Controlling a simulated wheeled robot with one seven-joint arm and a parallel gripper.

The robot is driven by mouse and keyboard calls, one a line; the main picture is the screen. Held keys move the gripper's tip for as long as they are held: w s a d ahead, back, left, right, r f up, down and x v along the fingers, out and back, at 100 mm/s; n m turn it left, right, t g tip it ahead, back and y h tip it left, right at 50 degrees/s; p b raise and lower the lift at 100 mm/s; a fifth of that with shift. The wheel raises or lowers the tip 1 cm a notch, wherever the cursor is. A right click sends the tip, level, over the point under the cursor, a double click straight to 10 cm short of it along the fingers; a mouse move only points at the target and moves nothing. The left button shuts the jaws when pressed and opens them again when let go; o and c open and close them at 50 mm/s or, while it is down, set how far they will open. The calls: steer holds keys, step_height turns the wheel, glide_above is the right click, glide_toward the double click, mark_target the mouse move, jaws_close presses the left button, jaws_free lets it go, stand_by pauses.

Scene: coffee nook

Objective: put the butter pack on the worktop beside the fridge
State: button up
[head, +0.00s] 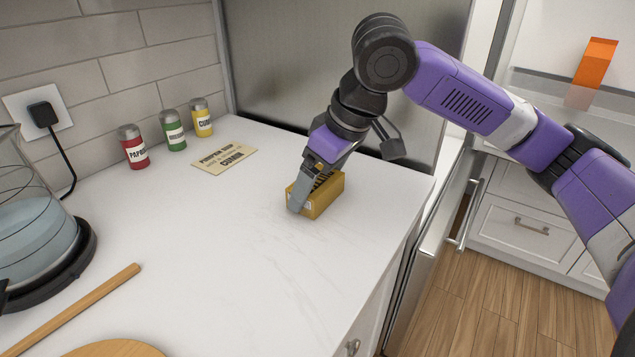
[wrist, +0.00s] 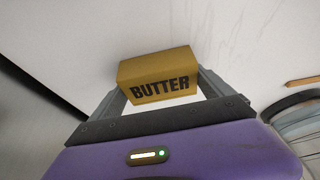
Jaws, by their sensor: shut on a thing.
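The butter pack (head: 325,197) is a yellow box, marked BUTTER in the wrist view (wrist: 158,78). It is at the worktop surface, near the right edge and in front of the fridge's side panel. My gripper (head: 313,190) reaches down over it and is shut on it, with a finger on each side in the wrist view (wrist: 160,92). I cannot tell whether its underside touches the worktop. The white worktop (head: 200,260) is bare around it. The fridge (head: 340,62) has a grey metal side panel, and its open interior shows at the right.
A glass kettle (head: 35,235) and a wooden stick (head: 75,308) are at the left. An orange carton (head: 596,62) stands on a fridge shelf. The worktop's middle is clear.

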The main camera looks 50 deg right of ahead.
steer(key=shift+f, duration=0.1)
steer(key=o, duration=1.4)
steer(key=shift+c, duration=0.2)
steer(key=p+v, duration=0.2)
steer(key=v, duration=1)
steer(key=shift+s, duration=0.15)
